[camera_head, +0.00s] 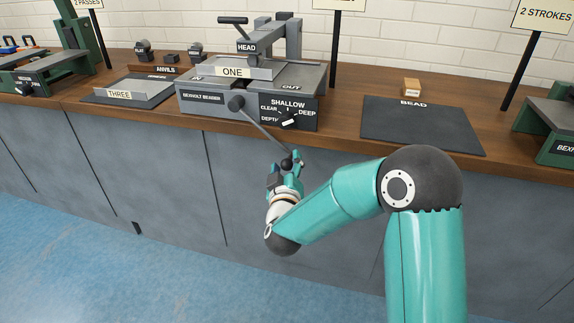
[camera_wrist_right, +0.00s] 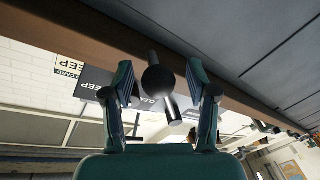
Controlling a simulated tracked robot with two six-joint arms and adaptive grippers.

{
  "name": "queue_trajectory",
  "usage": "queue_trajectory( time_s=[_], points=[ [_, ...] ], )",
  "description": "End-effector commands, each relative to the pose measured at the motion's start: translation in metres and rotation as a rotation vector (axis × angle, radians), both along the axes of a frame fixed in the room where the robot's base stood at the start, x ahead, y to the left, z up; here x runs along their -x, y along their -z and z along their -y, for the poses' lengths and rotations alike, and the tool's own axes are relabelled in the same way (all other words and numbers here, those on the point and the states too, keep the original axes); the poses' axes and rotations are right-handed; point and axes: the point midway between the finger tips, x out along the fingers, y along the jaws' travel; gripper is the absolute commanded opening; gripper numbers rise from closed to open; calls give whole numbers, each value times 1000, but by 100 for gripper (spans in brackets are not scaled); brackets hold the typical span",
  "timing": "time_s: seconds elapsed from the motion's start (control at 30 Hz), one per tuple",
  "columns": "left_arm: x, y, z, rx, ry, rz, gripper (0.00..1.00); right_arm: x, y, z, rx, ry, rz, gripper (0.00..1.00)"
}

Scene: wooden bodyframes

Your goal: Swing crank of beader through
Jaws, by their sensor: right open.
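The grey beader (camera_head: 195,108) stands on the bench, with a plate marked ONE (camera_head: 232,72) under its head (camera_head: 246,47). Its crank (camera_head: 262,130) slants down and right from a dark hub on the front, past the bench edge, to a dark ball knob (camera_head: 287,163). My right gripper (camera_head: 286,172) is open at this crank end. In the wrist view the ball knob (camera_wrist_right: 158,80) sits between the two spread fingers of the gripper (camera_wrist_right: 161,84), with visible gaps on both sides. My left gripper is not in view.
A depth dial (camera_head: 289,121) is on the beader's front, close to the crank. A plate marked THREE (camera_head: 125,92) lies left. Cabinet fronts (camera_head: 170,165) stand behind my right gripper.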

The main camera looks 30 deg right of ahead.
Motion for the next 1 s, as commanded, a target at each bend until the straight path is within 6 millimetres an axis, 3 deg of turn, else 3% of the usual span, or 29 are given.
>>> queue_trajectory(
  time_s=[0.23, 0.57, 1.0],
  points=[
    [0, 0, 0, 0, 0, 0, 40, 0, 0, 1, 0, 0, 0, 56],
    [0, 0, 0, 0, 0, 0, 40, 0, 0, 1, 0, 1, -1, 1],
    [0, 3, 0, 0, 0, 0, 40, -2, 2, -2, -6, -3, 7, 0]
  ],
)
